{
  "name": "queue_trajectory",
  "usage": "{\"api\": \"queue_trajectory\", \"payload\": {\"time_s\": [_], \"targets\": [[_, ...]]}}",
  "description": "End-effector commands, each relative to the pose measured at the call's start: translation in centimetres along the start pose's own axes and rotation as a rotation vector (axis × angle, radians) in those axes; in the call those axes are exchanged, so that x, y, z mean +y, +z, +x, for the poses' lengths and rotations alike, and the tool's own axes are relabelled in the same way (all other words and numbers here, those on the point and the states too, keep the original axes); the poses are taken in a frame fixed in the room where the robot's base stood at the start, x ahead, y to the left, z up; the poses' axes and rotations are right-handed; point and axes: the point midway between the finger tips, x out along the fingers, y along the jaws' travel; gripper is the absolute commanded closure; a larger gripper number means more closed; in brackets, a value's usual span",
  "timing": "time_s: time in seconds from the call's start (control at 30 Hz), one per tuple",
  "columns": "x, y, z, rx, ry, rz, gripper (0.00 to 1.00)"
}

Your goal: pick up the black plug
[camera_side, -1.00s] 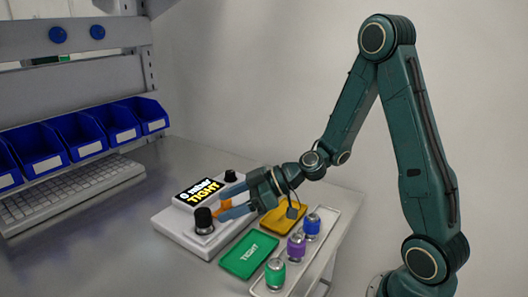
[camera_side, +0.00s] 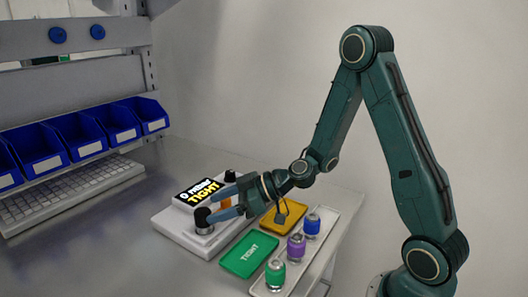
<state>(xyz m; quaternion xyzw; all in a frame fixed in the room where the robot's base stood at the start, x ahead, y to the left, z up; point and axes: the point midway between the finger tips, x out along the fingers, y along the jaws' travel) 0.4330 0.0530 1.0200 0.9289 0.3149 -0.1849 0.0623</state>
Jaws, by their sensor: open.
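The black plug (camera_side: 203,216) stands in a metal collar on the near left part of the white device (camera_side: 184,240). My gripper (camera_side: 217,203) is open, with its blue-grey fingers pointing left toward the plug. One finger reaches across the plug's near right side and hides part of it; I cannot tell whether it touches. The other finger is farther back, near an orange part (camera_side: 226,202).
The device's display (camera_side: 198,190) reads "TIGHT". A tray (camera_side: 333,214) holds green (camera_side: 275,274), purple (camera_side: 296,246) and blue (camera_side: 312,224) capped pieces. Blue bins (camera_side: 80,134) and a keyboard (camera_side: 70,192) are left.

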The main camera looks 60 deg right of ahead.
Motion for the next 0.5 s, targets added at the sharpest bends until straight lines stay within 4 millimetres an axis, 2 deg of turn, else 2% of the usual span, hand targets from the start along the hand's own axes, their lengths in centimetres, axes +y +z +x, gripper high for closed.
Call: {"api": "queue_trajectory", "payload": {"time_s": [0.17,0.5], "targets": [[0.0,0.0,0.7,0.0,-0.002,-0.003,0.37],[0.0,0.0,4.1,-0.001,-0.002,-0.002,0.37]]}}
